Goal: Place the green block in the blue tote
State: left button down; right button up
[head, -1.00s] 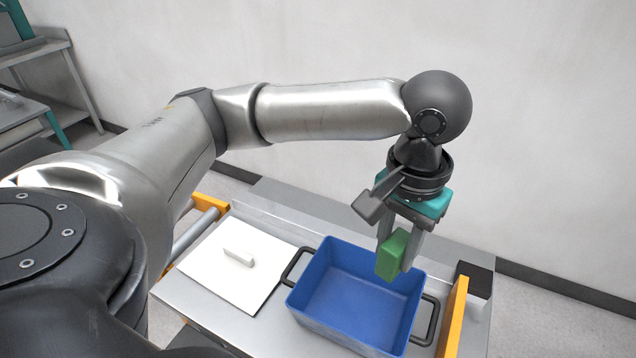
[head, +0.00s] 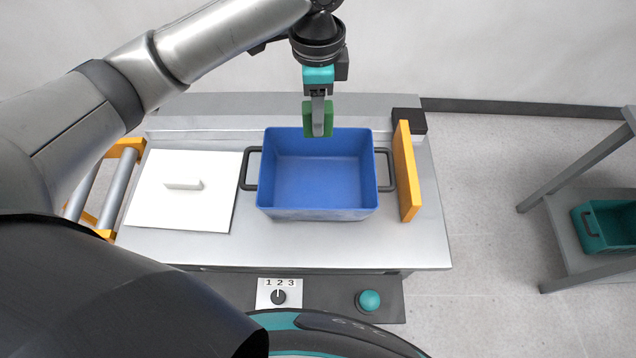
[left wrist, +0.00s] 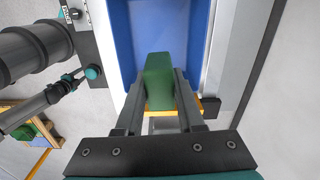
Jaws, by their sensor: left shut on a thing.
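The green block (head: 308,119) is held in my left gripper (head: 318,120), above the back edge of the blue tote in the head view. The blue tote (head: 318,214) is open and looks empty, with a black handle at each side, and stands on the metal table. In the left wrist view the green block (left wrist: 159,80) sits between the two fingers of my left gripper (left wrist: 160,90), with the blue floor of the tote (left wrist: 175,30) beyond it.
A white lid (head: 150,210) with a knob lies left of the tote. An orange plate (head: 406,170) stands right of it. A control panel with a dial (head: 279,297) and a green button (head: 369,300) is in front. A teal bin (head: 606,228) sits on a side shelf.

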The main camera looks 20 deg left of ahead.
pick_arm(q)
jog(key=shift+f+m, duration=0.3)
jog(key=shift+f, duration=0.3)
jog(key=b, duration=0.4)
send_near(318, 186)
jog(key=shift+f+b, duration=0.3)
jog(key=shift+f, duration=0.4)
notch_tip(318, 186, down, 4)
jog(key=shift+r+b, duration=0.2)
jog(key=shift+b, duration=0.4)
jog(key=c, duration=0.5)
grip_release()
notch_tip(318, 186, up, 12)
jog(key=p, duration=0.3)
jog(key=shift+r+p, duration=0.1)
jog(key=shift+p, duration=0.25)
